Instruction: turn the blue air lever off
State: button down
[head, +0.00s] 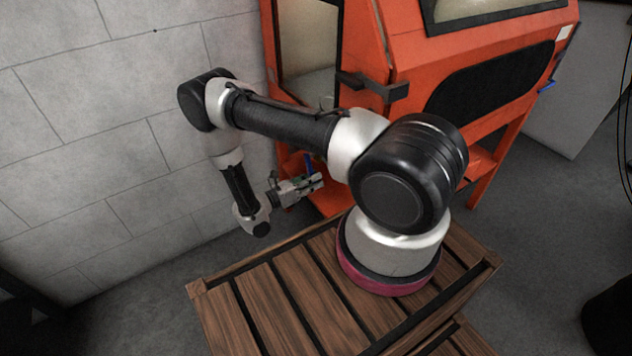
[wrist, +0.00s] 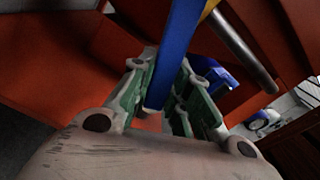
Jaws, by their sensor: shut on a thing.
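The blue air lever (wrist: 178,50) is a flat blue bar between the green-padded fingers of my gripper (wrist: 165,85) in the wrist view. The fingers are shut on it. In the head view the lever (head: 309,162) shows as a small blue strip beside my gripper (head: 312,183), low in front of the orange machine. The lever's pivot is not clear in either view, and my arm hides part of the area around it in the head view.
The orange machine (head: 480,48) stands behind my arm, with a dark bracket (head: 385,87) jutting out. A grey block wall (head: 90,130) is at left. In the wrist view, a metal pipe (wrist: 243,50) and another blue part (wrist: 214,74) lie close right of the fingers.

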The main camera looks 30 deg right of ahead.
jog(key=shift+w+a+f+m, duration=0.1)
jog(key=shift+w+f+m, duration=0.1)
jog(key=shift+w+m, duration=0.8)
jog(key=shift+w+f+m, duration=0.15)
jog(key=shift+w+m, duration=0.5)
jog(key=shift+m, duration=0.55)
jog(key=c, duration=1.3)
grip_release()
jog(key=shift+a, duration=0.1)
jog(key=a, duration=1.1)
jog(key=shift+s+a, duration=0.2)
jog(key=shift+a, duration=0.2)
